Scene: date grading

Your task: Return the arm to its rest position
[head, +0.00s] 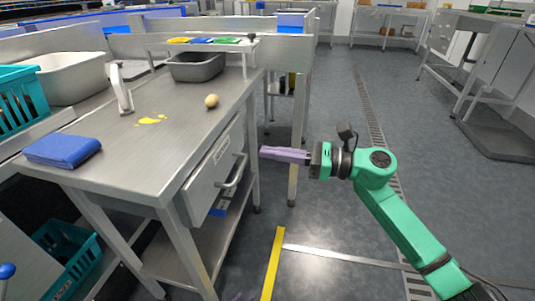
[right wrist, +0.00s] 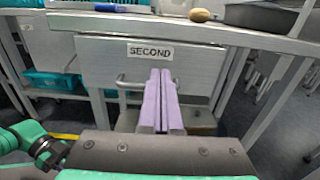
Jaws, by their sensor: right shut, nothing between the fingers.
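My right gripper (head: 264,152) is held out over the floor to the right of the steel table (head: 115,148), on a green arm that comes in from the lower right. Its lilac fingers are together with nothing between them. In the right wrist view the shut fingers (right wrist: 160,74) point at the table's drawer front, which is labelled SECOND (right wrist: 150,51). The fingers overlap the drawer handle in that view; I cannot tell any contact there, but in the head view they are apart from the table.
On the table are a tan date (head: 211,101), a yellow smear (head: 150,120), a folded blue cloth (head: 63,149) and a grey tray (head: 196,66). A drawer handle (head: 231,172) sticks out on the table's right side. The floor (head: 325,215) around my right arm is clear.

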